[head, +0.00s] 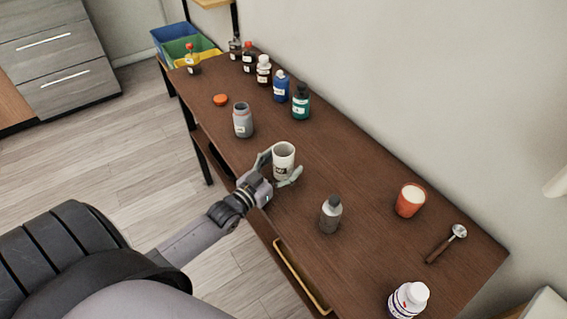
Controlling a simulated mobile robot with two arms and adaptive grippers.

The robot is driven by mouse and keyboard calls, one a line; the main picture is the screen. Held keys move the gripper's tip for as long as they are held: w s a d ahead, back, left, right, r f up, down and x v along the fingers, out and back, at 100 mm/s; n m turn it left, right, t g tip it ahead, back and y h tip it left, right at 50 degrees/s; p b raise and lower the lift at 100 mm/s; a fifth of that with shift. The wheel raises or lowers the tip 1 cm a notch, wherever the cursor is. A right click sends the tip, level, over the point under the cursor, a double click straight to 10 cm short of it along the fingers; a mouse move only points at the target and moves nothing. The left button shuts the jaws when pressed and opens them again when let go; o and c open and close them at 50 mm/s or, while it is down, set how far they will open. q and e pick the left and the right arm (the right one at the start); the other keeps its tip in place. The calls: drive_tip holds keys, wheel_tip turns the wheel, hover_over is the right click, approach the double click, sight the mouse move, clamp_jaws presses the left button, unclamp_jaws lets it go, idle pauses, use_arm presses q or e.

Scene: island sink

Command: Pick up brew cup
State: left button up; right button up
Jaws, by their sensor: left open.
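A white cup with dark print on its side (284,156), most likely the brew cup, stands upright on the brown wooden table (355,165). Its open top faces up. My left gripper (280,168) is open around the cup's lower part, one finger at its left side and the other in front and to its right. I cannot tell whether the fingers touch the cup. My right gripper is out of view.
A grey open jar (242,120) stands behind-left of the cup, near an orange lid (220,100). A grey bottle (330,214) stands front-right. An orange cup (410,200), a scoop (447,244) and a white bottle (408,300) are right. Several bottles line the wall side.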

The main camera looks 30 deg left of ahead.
use_arm(q)
drive_tip(key=shift+c, duration=0.5)
drive_tip(key=c, duration=1.2)
